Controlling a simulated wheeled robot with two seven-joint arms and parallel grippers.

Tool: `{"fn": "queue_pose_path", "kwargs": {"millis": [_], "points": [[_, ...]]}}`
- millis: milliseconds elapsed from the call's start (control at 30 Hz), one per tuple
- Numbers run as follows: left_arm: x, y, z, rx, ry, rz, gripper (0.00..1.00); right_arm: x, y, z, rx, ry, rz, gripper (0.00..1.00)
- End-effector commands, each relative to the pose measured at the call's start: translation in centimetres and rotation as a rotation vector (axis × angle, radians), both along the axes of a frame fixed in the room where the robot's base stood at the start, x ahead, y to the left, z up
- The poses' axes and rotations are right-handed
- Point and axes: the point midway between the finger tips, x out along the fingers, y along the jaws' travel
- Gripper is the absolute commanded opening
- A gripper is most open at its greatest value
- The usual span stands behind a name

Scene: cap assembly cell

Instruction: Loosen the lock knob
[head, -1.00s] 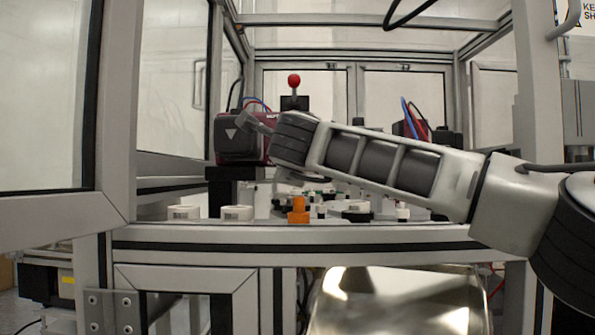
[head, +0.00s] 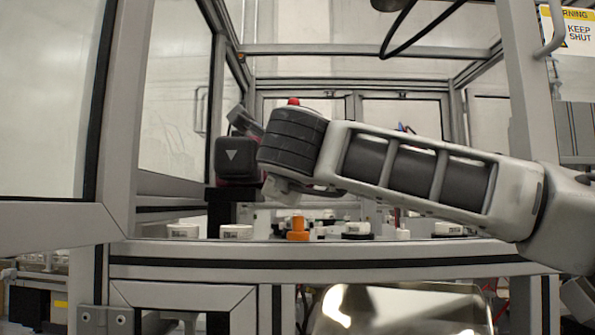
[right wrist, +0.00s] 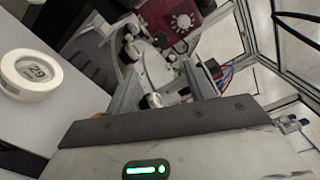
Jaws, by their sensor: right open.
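In the right wrist view, my right gripper (right wrist: 163,88) is open, its two grey fingers apart with nothing held between them. Beyond them are small black and white fittings (right wrist: 152,100) and a maroon unit with a pale dial (right wrist: 183,21). An orange knob-shaped part (head: 298,229) stands upright at the bench's front edge in the head view, below my right wrist and apart from it. I cannot tell which part is the lock knob. In the head view my right wrist hides most of the gripper. My left gripper is not in view.
White round pieces (head: 236,232) sit along the bench edge; one with a numbered display (right wrist: 31,73) is at the wrist view's left. A dark unit with a white triangle (head: 233,156) and a red ball (head: 293,101) stand behind my wrist. Frame posts (head: 122,120) flank the opening.

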Motion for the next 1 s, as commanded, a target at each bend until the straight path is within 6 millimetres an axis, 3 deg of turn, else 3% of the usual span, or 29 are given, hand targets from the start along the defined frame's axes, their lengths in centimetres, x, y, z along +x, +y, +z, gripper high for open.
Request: {"fn": "queue_pose_path", "kwargs": {"millis": [200, 400, 667, 1000], "points": [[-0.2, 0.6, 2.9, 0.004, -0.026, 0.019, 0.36, 0.2, 0.3, 0.1, 0.575, 0.014, 0.007, 0.53], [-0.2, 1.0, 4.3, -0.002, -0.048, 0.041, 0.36, 0.2, -0.2, 0.1, 0.961, 0.009, -0.002, 0.53], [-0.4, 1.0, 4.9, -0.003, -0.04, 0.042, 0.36, 2.3, -0.4, 0.2, 1.035, 0.006, -0.009, 0.53], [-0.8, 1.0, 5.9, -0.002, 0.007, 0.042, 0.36, 9.4, -0.3, 0.4, 1.031, 0.007, -0.008, 0.53]]}}
